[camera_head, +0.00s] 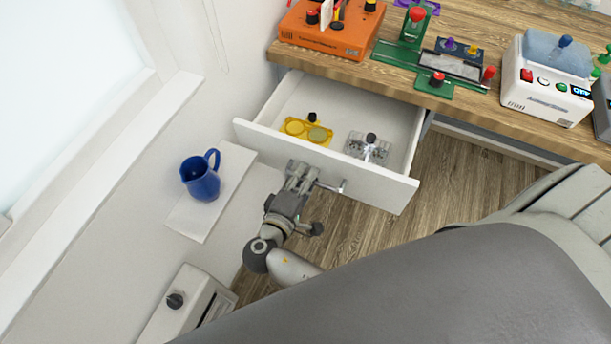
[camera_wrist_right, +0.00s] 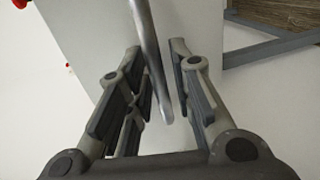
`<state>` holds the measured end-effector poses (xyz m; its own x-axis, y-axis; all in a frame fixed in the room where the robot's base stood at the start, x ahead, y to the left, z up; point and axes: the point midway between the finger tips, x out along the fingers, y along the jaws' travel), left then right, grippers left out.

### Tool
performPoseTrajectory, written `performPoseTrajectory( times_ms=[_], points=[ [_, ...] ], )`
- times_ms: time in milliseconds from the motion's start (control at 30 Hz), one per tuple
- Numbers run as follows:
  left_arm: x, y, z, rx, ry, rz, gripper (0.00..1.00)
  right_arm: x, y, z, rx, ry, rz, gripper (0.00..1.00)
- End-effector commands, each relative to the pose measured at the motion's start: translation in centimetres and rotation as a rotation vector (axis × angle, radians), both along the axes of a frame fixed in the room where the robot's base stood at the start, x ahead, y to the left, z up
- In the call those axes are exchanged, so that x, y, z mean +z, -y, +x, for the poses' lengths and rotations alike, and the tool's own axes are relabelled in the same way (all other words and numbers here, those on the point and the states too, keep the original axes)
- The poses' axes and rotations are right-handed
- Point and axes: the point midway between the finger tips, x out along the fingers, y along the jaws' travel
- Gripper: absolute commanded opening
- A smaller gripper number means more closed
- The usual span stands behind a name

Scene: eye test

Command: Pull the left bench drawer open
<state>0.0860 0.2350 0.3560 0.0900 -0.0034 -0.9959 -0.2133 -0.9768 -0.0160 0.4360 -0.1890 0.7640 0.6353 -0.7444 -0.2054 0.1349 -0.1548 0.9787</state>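The white bench drawer (camera_head: 395,188) stands well open under the left part of the wooden bench in the head view. Its metal bar handle (camera_head: 339,187) is on the outer side of its front. My right gripper (camera_head: 303,171) is at the drawer front, by the handle. In the right wrist view, the handle bar (camera_wrist_right: 150,60) lies between the two fingers of the right gripper (camera_wrist_right: 160,62). The fingers are apart, with a gap beside the bar on the right. My left gripper is not in view.
A yellow holder (camera_head: 308,132) and a clear knobbed piece (camera_head: 367,148) lie inside the drawer. An orange box (camera_head: 330,35) and a white device (camera_head: 540,85) stand on the bench (camera_head: 400,82).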

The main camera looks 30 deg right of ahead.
Motion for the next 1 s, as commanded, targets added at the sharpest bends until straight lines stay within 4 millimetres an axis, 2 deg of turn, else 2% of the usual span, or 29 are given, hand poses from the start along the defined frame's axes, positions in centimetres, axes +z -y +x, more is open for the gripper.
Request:
performPoseTrajectory(
  times_ms=[367, 800, 1000],
  points=[
    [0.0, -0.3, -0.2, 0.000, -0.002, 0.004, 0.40, 0.1, -0.2, -0.1, 0.000, 0.000, 0.000, 0.31],
    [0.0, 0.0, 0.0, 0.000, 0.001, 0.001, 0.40, 1.3, -4.9, -4.2, 0.000, -0.002, 0.001, 0.31],
    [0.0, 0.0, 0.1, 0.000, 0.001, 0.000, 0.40, 1.5, -5.6, -4.8, 0.000, 0.000, 0.000, 0.31]
  ],
)
